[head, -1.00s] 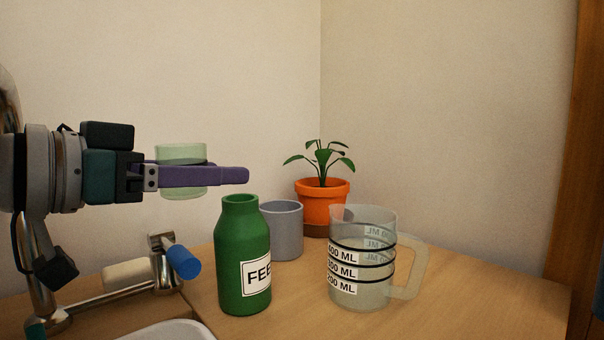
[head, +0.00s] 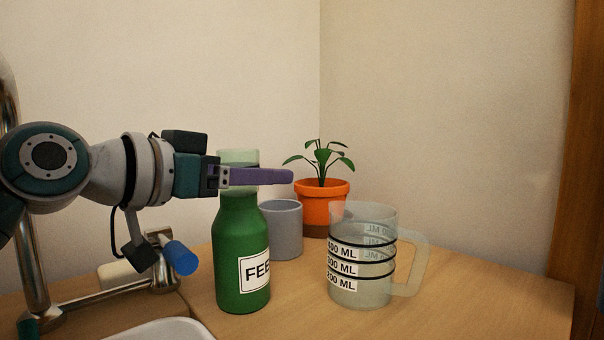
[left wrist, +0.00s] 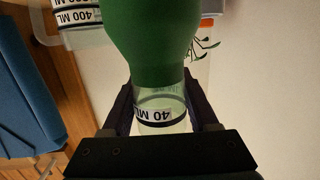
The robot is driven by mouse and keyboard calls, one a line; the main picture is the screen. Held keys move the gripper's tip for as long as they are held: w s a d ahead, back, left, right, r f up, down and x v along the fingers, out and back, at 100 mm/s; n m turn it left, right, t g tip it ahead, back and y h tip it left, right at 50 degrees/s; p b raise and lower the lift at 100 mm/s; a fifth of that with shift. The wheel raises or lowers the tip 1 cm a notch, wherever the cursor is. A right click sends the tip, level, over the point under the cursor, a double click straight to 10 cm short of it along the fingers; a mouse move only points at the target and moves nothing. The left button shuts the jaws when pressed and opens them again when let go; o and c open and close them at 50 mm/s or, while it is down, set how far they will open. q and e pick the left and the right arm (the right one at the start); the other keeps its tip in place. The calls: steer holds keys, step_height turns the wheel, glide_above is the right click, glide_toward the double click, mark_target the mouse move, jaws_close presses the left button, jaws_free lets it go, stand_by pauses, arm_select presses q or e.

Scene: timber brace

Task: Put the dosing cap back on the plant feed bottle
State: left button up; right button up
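The dosing cap (head: 238,157) is a pale green see-through cup with a dark band; its "40 ML" label shows in the left wrist view (left wrist: 160,115). My left gripper (head: 284,177) has purple fingers and is shut on the cap, with one finger on each side. It holds the cap upright directly above the neck of the green feed bottle (head: 235,225), which stands upright on the counter. The bottle also fills the upper middle of the left wrist view (left wrist: 150,40). My right gripper is not in view.
A clear measuring jug (head: 362,260) stands right of the bottle. A grey-blue cup (head: 285,230) stands close behind the bottle, with an orange plant pot (head: 322,205) further back. A tap with a blue handle (head: 180,257) and a white basin edge (head: 165,332) are at left.

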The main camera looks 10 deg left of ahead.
arm_select(q)
steer(key=o, duration=0.5)
steer(key=shift+r+p, duration=0.25)
steer(key=shift+p, duration=0.05)
steer(key=p+v, duration=0.1)
steer(key=v, duration=1.1)
steer(key=shift+f, duration=0.15)
